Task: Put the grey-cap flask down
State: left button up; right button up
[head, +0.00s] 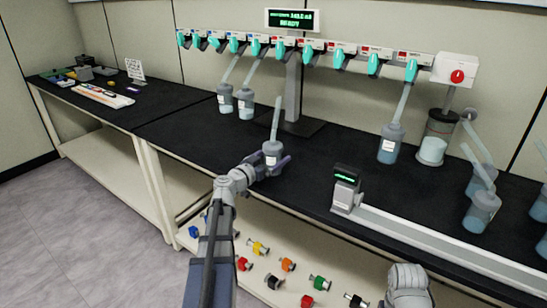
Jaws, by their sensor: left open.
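The grey-cap flask (272,149) is a small clear vessel with a white label, a grey cap and a long tube rising from it. It appears upright on the black bench top (215,150), near the front edge; its base is partly hidden by my gripper. My left gripper (268,163) is open, with its dark fingers low around the flask on both sides. Whether the fingers touch the glass cannot be told. Part of my right arm (407,285) shows at the bottom right; its gripper is not visible.
Behind stands the freeze dryer manifold (325,47) with teal valves and two hanging flasks (246,103) at left. Another flask (389,145) hangs at right. A small green-display device (346,188) stands right of my gripper. Coloured clamps (288,264) lie on the lower shelf.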

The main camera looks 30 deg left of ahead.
pick_arm(q)
jog(key=s+a, duration=0.1)
jog(key=s, duration=1.1)
jog(key=shift+a, duration=0.4)
jog(key=shift+r, duration=0.1)
